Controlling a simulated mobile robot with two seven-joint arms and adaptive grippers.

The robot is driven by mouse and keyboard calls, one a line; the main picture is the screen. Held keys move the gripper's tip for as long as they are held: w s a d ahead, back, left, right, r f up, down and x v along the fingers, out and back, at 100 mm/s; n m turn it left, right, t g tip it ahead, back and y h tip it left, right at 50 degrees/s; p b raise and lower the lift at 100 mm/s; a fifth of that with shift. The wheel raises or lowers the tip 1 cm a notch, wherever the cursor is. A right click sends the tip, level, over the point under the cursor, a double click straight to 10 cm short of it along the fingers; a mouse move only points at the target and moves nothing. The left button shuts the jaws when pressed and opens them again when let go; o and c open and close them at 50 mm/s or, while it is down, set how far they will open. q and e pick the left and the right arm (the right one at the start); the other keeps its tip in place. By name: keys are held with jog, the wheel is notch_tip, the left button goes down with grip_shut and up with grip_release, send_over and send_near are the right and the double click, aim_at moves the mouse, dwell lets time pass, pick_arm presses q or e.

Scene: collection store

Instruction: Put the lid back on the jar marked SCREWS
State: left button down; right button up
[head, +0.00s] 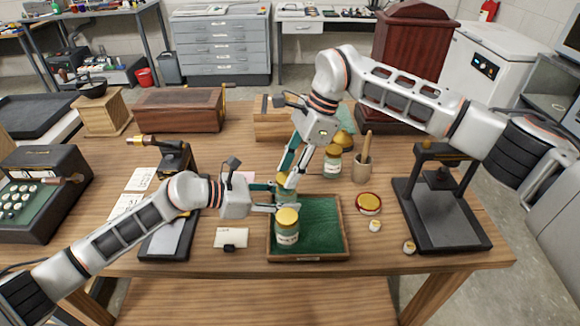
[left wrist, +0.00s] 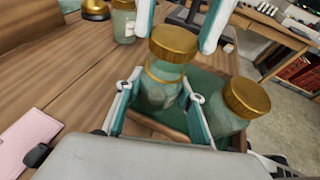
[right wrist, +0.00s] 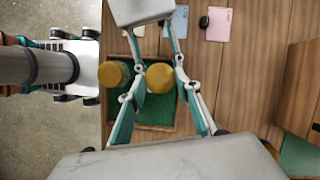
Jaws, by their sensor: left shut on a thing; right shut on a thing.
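A glass jar (left wrist: 160,95) stands at the tray, between the fingers of my left gripper (head: 272,200), which is shut on it. A gold lid (left wrist: 173,44) is at the top of this jar, between the fingers of my right gripper (head: 284,178), which comes down from above and is shut on it. A gold band shows just below the lid; I cannot tell whether the lid is fully seated. A second jar (head: 287,232) with a gold lid stands upright in the tray, nearer the front. Its label is too small to read; the held jar's label is hidden.
The green-lined tray (head: 345,235) lies near the table's front edge. A white card (head: 231,238) lies left.

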jog(key=shift+f, duration=0.45)
jog(key=shift+f, duration=0.55)
dwell(0.4)
